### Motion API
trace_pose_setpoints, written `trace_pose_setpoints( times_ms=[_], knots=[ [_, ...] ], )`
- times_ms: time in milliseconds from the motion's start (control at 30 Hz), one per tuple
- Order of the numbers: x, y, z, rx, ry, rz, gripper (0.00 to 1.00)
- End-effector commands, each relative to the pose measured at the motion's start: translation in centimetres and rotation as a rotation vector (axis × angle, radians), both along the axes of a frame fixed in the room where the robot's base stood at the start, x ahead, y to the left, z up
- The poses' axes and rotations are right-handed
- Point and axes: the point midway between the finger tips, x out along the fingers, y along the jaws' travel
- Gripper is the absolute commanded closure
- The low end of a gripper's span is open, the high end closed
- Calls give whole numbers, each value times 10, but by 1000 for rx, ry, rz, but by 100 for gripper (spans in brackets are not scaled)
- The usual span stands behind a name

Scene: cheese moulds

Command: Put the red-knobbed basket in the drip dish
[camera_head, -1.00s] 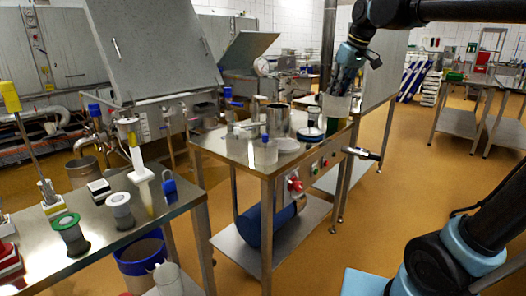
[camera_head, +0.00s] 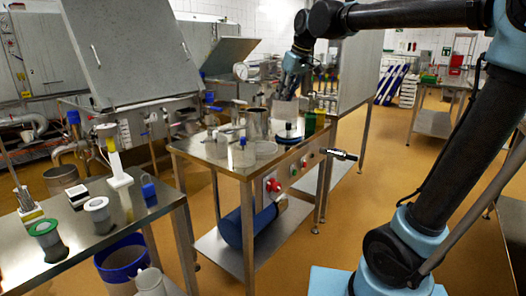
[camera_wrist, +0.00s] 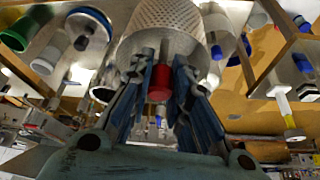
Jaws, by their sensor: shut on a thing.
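The red-knobbed basket (camera_wrist: 170,22) is a pale, perforated cylinder in the wrist view. Its red knob (camera_wrist: 160,84) sits between the fingers of my gripper (camera_wrist: 163,92), which is shut on it. In the head view my gripper (camera_head: 292,76) points down and holds the basket (camera_head: 285,107) above the back right of the middle steel table (camera_head: 228,172). A shallow, pale round dish (camera_head: 265,148), which looks like the drip dish, lies on this table, lower and to the left of the basket. The basket's underside is hidden.
A metal pot (camera_head: 257,123) stands close to the left of the held basket. A blue-capped clear container (camera_head: 242,153) stands beside the dish. A dark-topped item (camera_head: 288,134) and yellow-green containers (camera_head: 316,121) are at the right.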

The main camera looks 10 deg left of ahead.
Motion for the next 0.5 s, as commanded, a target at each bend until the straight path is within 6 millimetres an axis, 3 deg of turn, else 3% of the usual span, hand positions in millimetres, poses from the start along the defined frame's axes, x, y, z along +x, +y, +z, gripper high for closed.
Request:
trace_pose_setpoints(
  times_ms=[300, 500],
  knots=[
    [58, 66, -36, -1, 2, 146, 100],
    [82, 95, -57, 2, 1, 216, 100]
  ],
)
